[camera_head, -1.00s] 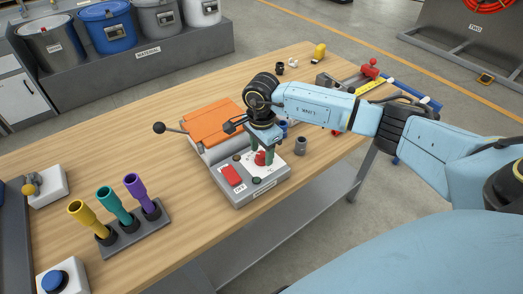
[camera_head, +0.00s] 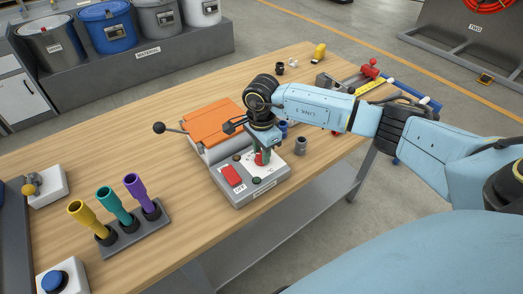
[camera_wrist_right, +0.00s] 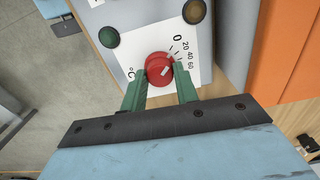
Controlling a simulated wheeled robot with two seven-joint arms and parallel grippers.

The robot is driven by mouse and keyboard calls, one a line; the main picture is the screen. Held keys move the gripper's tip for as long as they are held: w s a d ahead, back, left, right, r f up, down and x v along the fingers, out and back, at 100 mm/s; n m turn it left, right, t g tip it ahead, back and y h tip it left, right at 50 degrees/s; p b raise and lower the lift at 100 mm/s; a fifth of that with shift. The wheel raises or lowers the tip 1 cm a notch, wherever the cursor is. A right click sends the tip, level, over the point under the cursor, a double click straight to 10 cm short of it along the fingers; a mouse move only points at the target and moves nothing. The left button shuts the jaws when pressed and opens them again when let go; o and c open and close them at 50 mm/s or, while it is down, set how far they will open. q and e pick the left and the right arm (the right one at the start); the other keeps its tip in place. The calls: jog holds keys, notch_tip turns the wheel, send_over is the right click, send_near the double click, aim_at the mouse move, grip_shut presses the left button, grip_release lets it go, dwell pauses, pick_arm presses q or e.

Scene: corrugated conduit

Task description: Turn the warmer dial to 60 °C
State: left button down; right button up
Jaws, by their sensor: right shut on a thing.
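The warmer (camera_head: 200,152) is a grey box with an orange lid and a sloped front panel. Its red dial (camera_wrist_right: 158,70) sits on a white plate printed with 0, 20, 40, 60 and °C. My right gripper (camera_head: 262,157) is over the panel, its green fingers shut on the dial from both sides. The dial (camera_head: 259,160) is partly hidden by the fingers in the head view. In the wrist view the dial's white mark lies on its lower right part; its exact reading is hard to tell. My left gripper is not in view.
A red switch (camera_head: 232,176) is on the same panel, left of the dial. A lever with a black knob (camera_head: 159,128) sticks out left of the warmer. A rack (camera_head: 135,232) holds yellow, teal and purple tubes. A grey cylinder (camera_head: 300,146) stands right of the warmer.

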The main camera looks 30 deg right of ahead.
jog(key=m, duration=1.1)
jog(key=shift+p, duration=0.3)
jog(key=shift+m, duration=0.3)
jog(key=o, duration=1)
jog(key=shift+r, duration=0.1)
notch_tip(320, 180, up, 13)
jog(key=shift+r, duration=0.15)
jog(key=shift+a, duration=0.1)
